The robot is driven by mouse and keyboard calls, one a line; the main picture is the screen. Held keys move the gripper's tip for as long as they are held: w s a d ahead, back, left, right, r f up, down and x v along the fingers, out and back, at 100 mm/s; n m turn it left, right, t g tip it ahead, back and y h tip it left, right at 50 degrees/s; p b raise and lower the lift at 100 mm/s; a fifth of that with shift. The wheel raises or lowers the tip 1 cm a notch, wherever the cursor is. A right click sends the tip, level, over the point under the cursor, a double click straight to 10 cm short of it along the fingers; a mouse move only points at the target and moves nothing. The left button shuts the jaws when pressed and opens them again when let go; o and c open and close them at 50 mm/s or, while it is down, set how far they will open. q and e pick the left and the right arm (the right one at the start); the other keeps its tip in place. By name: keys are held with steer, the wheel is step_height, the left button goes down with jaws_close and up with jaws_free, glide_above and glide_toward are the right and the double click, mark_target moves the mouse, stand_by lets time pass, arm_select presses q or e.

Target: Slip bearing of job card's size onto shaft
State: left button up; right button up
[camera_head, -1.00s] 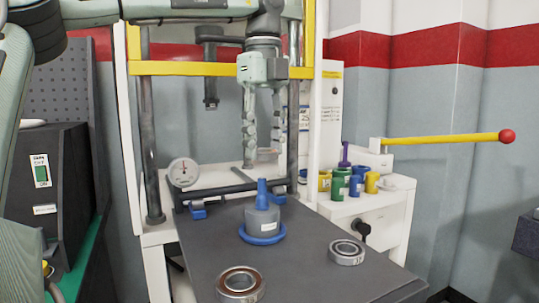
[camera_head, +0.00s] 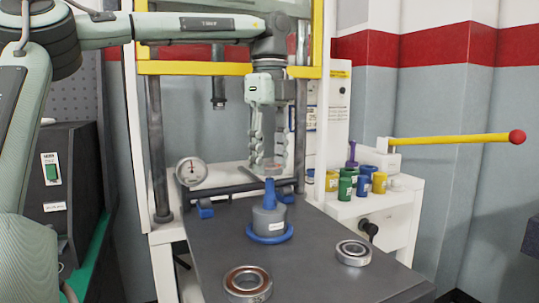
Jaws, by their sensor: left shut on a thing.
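The shaft (camera_head: 269,218) stands upright on the dark press table, a grey body with a blue tapered tip and a blue flange at its foot. My left gripper (camera_head: 268,166) points down just above the blue tip. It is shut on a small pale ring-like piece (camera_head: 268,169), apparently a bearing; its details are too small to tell. The piece looks roughly in line with the tip, and whether they touch is unclear. Two other bearings lie flat on the table, one with a brownish ring (camera_head: 247,284) at the front and a smaller one (camera_head: 353,253) at the right. My right gripper is not in view.
The press frame's posts (camera_head: 158,150) and yellow crossbar (camera_head: 200,68) surround my left arm. Coloured cups (camera_head: 346,187) stand on the white side shelf, below a yellow lever (camera_head: 455,139).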

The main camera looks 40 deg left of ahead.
mark_target(270, 178)
arm_select(q)
steer(key=shift+f, duration=0.1)
steer(key=shift+f+b, duration=1.35)
steer(key=shift+f, duration=0.65)
steer(key=shift+f, duration=0.35)
steer(key=o, duration=0.9)
steer(key=o, duration=0.6)
steer(key=shift+r, duration=0.1)
